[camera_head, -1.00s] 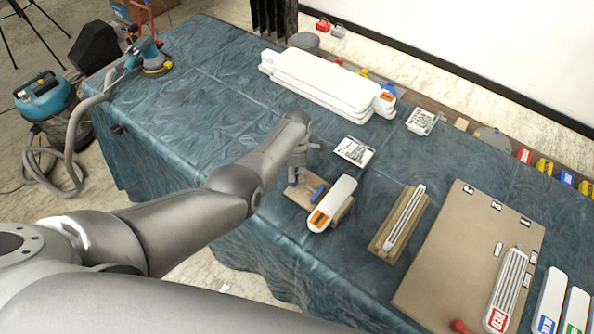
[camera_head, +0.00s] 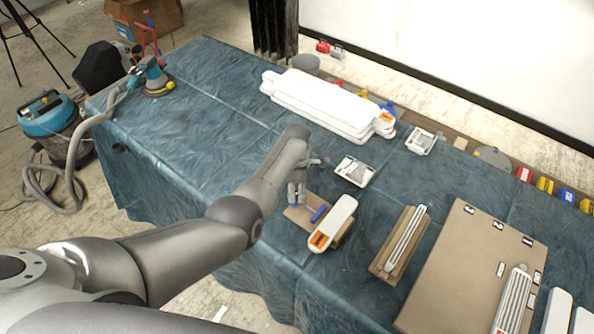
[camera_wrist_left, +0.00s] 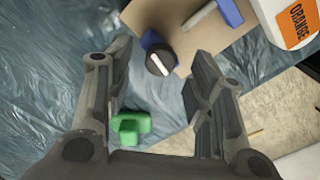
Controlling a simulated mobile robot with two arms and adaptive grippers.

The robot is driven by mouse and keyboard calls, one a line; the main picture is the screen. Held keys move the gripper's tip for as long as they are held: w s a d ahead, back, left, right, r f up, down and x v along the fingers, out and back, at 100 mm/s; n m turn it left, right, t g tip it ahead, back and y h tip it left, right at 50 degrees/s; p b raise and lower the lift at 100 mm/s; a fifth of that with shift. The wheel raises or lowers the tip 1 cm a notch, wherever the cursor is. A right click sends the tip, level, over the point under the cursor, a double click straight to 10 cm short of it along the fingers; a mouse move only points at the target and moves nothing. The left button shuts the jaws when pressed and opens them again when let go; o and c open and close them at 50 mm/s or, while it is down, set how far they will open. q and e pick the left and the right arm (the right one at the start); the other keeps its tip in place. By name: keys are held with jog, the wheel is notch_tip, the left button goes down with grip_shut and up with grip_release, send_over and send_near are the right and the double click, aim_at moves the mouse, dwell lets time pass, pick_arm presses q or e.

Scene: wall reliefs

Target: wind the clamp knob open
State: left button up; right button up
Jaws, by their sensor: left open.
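The clamp knob (camera_wrist_left: 159,62) is dark and round with a white bar across it, beside a blue clamp part (camera_wrist_left: 152,40) at the edge of a brown board (camera_wrist_left: 180,30). In the head view the small board (camera_head: 301,218) lies near the table's front edge, with a blue bar (camera_head: 319,213) on it. My left gripper (camera_head: 297,192) is over the board's left part. In the wrist view my left gripper (camera_wrist_left: 162,52) is open, its fingers on either side of the knob and apart from it. My right gripper is out of view.
A white piece with an orange label (camera_head: 333,223) lies right beside the clamp. A small green object (camera_wrist_left: 130,125) shows low between the fingers in the wrist view. A stack of white slabs (camera_head: 325,105) lies behind. The cloth at left (camera_head: 210,110) is clear.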

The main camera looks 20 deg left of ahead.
aim_at(297, 193)
pick_arm(q)
notch_tip(297, 193, up, 10)
dwell(0.5)
dwell(0.3)
